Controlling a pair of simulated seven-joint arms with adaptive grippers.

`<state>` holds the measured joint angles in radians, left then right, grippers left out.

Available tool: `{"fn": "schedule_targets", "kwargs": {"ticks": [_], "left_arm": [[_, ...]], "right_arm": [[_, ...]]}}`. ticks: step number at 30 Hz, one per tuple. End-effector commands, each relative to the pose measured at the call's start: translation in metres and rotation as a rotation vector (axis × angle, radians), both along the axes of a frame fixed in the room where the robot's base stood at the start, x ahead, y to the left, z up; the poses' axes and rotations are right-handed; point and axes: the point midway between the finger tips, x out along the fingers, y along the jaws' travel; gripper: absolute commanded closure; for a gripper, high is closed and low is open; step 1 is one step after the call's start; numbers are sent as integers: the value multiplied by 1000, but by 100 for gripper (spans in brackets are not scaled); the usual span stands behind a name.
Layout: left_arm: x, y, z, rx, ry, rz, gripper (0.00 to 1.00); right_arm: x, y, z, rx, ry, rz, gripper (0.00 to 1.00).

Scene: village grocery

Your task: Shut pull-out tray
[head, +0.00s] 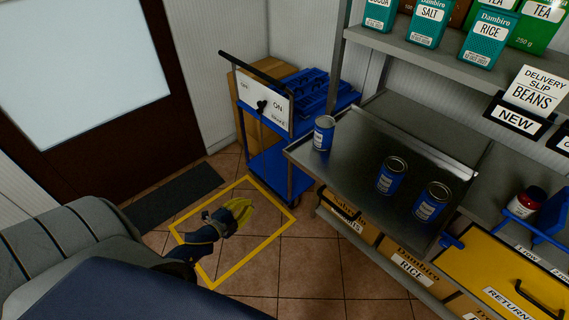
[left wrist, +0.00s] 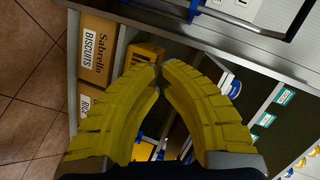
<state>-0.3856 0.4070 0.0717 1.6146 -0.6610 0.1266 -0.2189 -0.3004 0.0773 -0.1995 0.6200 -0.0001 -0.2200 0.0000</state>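The pull-out tray (head: 350,160) is a flat grey metal tray standing out from the shelf unit in the head view. Three blue cans stand upright on it: one (head: 323,133) near its left front corner, and two (head: 391,175) (head: 431,201) toward the right. My left gripper (head: 243,208) has yellow fingers and is left of the tray, apart from it, over the floor. In the left wrist view its fingertips (left wrist: 161,65) come together with nothing visible between them, so it looks shut. My right gripper is not in view.
A blue cart (head: 270,165) stands by the tray's left end. Sabrello biscuit (head: 345,208) and Dambiro rice (head: 410,265) boxes are below the tray. A yellow returns bin (head: 480,262) is at right. Yellow lines mark the open floor. Tins (head: 488,38) fill the upper shelf.

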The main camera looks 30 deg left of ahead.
Motion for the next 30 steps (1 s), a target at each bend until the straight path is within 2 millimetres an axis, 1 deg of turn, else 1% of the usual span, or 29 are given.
{"fn": "schedule_targets", "kwargs": {"ticks": [1,3,6,9,10,13,17,20,30], "left_arm": [[10,-8,34,52,-67,-52,100],[19,-21,73,120,-144,-112,100],[25,-39,114,198,-232,-182,100],[26,-56,139,259,-293,-239,100],[25,-60,143,275,-304,-253,100],[26,-65,142,305,-314,-277,100],[35,-68,143,312,-319,-280,100],[48,-72,143,311,-318,-279,100],[104,-88,142,310,-316,-278,100]], "right_arm": [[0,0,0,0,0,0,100],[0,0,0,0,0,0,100],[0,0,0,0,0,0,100],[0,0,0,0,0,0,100],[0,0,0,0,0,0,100],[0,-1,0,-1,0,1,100],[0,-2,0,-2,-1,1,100],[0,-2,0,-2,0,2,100],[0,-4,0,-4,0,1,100]]}}
